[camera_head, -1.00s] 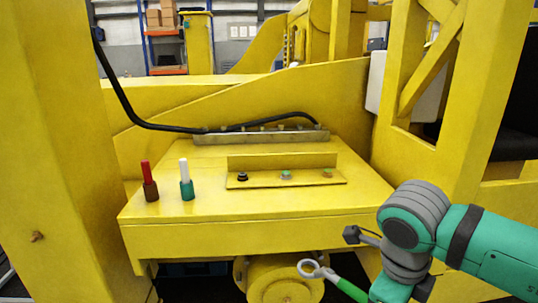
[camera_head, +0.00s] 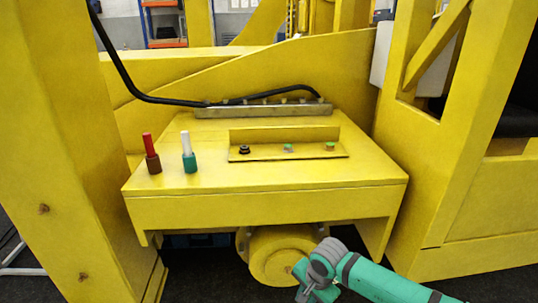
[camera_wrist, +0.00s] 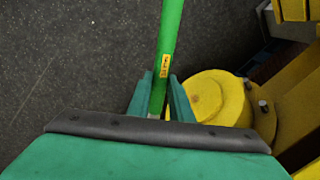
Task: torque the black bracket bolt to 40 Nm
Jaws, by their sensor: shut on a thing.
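The black bolt (camera_head: 244,149) sits at the left end of a yellow bracket (camera_head: 268,153) on top of the yellow platform. A grey-green bolt (camera_head: 288,148) and a green bolt (camera_head: 329,146) sit to its right. In the wrist view my gripper (camera_wrist: 166,88) is shut on the green handle of a wrench (camera_wrist: 169,40); a small yellow label shows on it. The wrench's head is outside the wrist view, and I cannot see the wrench in the head view. My arm's end is low, below the platform's front edge and well away from the black bolt.
A red-and-brown tool (camera_head: 152,155) and a white-and-green tool (camera_head: 188,153) stand on the platform's left (camera_head: 215,180). A black hose (camera_head: 150,98) runs behind. A yellow cylinder (camera_head: 270,262) lies under the platform near my arm. Yellow columns flank both sides.

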